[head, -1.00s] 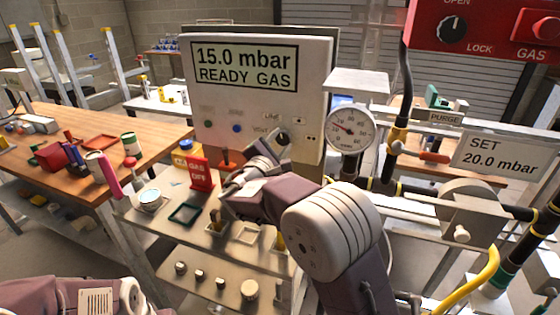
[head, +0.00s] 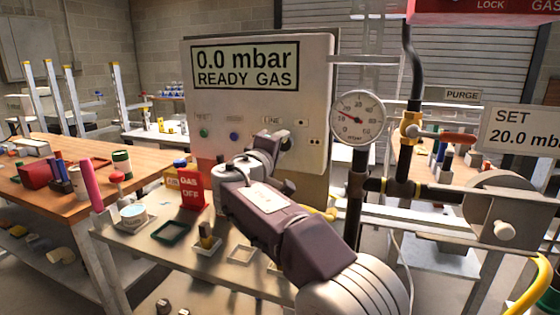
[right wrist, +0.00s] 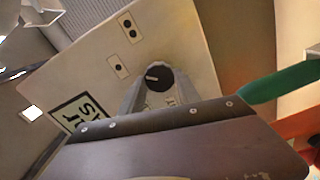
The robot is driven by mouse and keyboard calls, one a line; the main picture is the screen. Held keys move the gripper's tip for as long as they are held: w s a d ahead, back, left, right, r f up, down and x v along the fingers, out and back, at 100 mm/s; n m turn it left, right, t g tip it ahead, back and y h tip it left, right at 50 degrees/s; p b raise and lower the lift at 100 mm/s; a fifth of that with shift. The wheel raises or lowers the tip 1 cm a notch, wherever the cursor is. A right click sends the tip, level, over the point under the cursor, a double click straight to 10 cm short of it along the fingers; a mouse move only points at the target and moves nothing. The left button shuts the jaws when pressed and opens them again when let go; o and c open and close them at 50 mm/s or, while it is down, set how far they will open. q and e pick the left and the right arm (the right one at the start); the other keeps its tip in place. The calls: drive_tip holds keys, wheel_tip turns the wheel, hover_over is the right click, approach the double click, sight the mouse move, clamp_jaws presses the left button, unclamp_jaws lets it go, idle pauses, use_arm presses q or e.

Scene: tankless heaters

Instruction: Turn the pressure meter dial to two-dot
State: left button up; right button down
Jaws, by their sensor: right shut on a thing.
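The pressure meter (head: 240,110) is a pale upright box. Its screen reads "0.0 mbar READY GAS". My right gripper (head: 284,143) is at the lower right of its face and largely hides the dial in the head view. In the right wrist view the round black dial (right wrist: 158,78) sits between my grey fingers, which are shut on it. Its white pointer mark points left in that view, towards the dotted plates. Two small white plates with dark dots (right wrist: 123,47) are on the panel near the dial. My left gripper is out of view.
A round gauge (head: 358,118) on dark pipes stands right of the meter. A wooden table (head: 40,165) with tools is at left.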

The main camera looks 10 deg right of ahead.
drive_tip(key=shift+f+m+b, duration=0.1)
drive_tip(key=shift+m+b, duration=1.85)
drive_tip(key=shift+m, duration=0.75)
drive_tip(key=c, duration=0.9)
unclamp_jaws()
drive_tip(key=shift+o, duration=0.2)
drive_tip(key=b+v, duration=0.1)
drive_tip(key=v, duration=0.8)
